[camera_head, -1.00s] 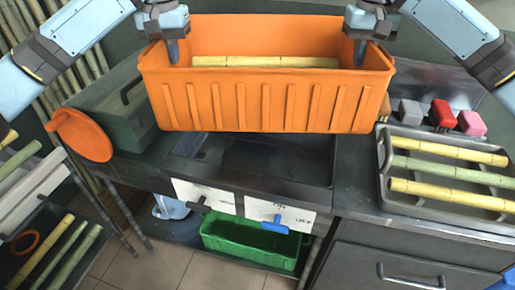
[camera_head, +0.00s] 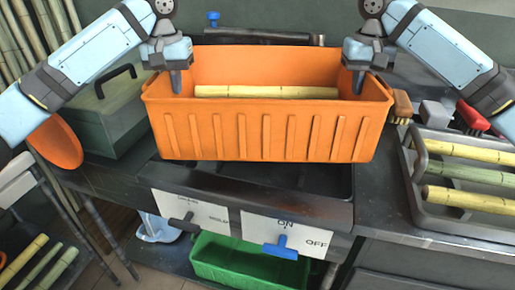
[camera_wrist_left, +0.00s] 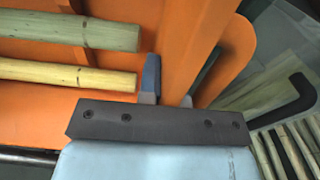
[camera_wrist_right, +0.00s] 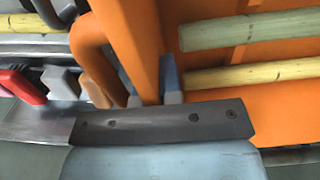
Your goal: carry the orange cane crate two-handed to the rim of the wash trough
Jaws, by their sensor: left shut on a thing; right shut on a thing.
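The orange cane crate (camera_head: 262,136) is held level above the dark wash trough (camera_head: 290,178), covering much of it in the head view. A yellow cane (camera_head: 266,92) shows inside it. The left wrist view shows a greenish cane (camera_wrist_left: 80,32) and a yellow cane (camera_wrist_left: 70,74) in the crate. My left gripper (camera_head: 176,82) is shut on the crate's left end wall. My right gripper (camera_head: 358,80) is shut on its right end wall. The wrist views show each wall between the fingers. Whether the crate touches the trough rim is hidden.
A grey-green box with a handle (camera_head: 112,112) and an orange disc (camera_head: 56,142) are at left. A grey tray of canes (camera_head: 432,200) and several brushes (camera_head: 472,116) are at right. A green bin (camera_head: 250,264) sits below, behind hanging labels (camera_head: 288,234).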

